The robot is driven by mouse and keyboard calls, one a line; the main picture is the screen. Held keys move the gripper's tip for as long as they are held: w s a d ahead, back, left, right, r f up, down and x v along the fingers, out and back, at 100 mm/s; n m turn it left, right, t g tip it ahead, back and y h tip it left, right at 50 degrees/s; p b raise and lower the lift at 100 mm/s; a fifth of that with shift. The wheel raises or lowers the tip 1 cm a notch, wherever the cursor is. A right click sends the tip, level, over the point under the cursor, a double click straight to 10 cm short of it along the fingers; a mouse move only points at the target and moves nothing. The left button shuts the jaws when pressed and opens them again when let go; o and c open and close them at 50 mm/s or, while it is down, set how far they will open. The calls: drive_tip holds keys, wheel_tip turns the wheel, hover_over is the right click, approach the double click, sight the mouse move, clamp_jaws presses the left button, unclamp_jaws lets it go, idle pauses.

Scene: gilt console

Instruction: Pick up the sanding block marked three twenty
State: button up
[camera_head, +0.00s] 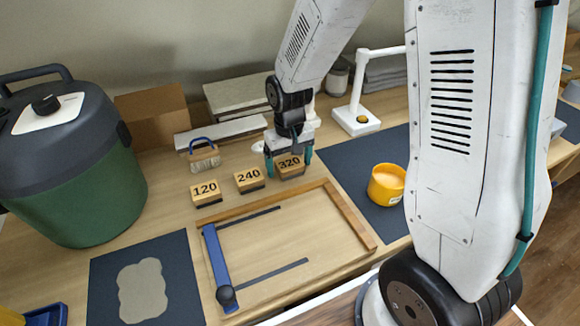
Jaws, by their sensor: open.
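The sanding block marked 320 (289,170) sits on the wooden bench at the right end of a row of blocks. The block marked 240 (250,181) is to its left, and the block marked 120 (206,193) is farther left. My gripper (288,168) points down over the 320 block, with its teal-tipped fingers open, one at each side of it. The upper part of the block is partly hidden by the gripper. I cannot tell whether the fingers touch it.
A wooden frame (362,222) with a blue bar lies in front of the blocks. A yellow pot (386,185) stands on a dark mat at right. A large green canister (75,165) stands at left, and a white lamp (356,120) behind.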

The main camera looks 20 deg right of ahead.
sight(289, 163)
drive_tip(key=shift+f, duration=0.2)
drive_tip(key=c, duration=1.2)
drive_tip(key=shift+o, duration=0.2)
wheel_tip(289, 163, up, 10)
drive_tip(key=shift+o, duration=0.9)
